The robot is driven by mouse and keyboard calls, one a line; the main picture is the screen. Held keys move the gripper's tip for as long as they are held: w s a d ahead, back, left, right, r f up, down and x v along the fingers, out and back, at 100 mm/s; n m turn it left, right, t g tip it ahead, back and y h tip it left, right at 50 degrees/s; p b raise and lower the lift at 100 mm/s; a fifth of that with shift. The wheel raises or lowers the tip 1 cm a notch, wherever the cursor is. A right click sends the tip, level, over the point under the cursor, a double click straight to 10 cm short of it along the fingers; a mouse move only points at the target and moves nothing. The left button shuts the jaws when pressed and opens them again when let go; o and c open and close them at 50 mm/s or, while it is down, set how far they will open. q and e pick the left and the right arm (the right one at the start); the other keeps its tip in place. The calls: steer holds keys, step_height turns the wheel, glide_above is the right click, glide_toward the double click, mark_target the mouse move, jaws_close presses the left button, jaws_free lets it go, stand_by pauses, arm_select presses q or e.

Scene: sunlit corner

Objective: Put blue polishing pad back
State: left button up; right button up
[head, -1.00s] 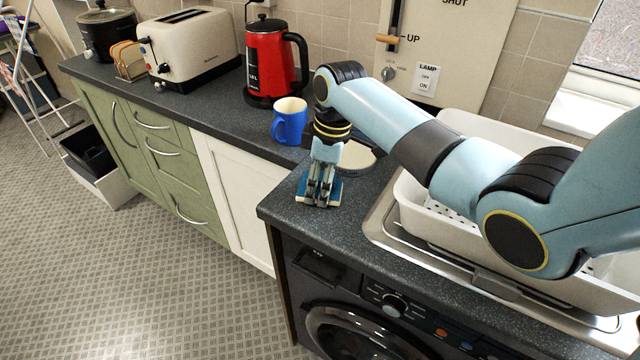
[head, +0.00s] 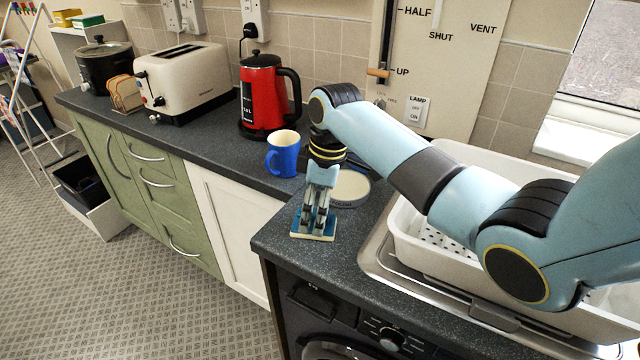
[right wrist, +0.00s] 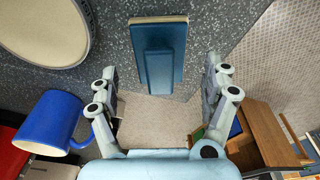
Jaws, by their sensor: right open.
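The blue polishing pad (head: 313,225) lies on the dark speckled worktop near its front corner, with a pale underside and a raised blue grip. In the right wrist view the pad (right wrist: 160,60) lies ahead of the fingers, roughly centred between them. My right gripper (head: 316,230) points down at the pad, fingers open; in the right wrist view the open fingers (right wrist: 161,88) stand either side of the pad's line with nothing visibly held. In the head view the fingers partly hide the pad. My left gripper is not in view.
A red kettle (head: 266,100) and toaster (head: 188,82) are further left. A white dish rack (head: 440,235) is at the right. The worktop edge is close by.

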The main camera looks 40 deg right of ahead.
step_height(320, 180, up, 9)
steer(key=s+d, duration=0.1)
steer(key=shift+a+f, duration=0.1)
steer(key=shift+f, duration=0.1)
stand_by(0.5)
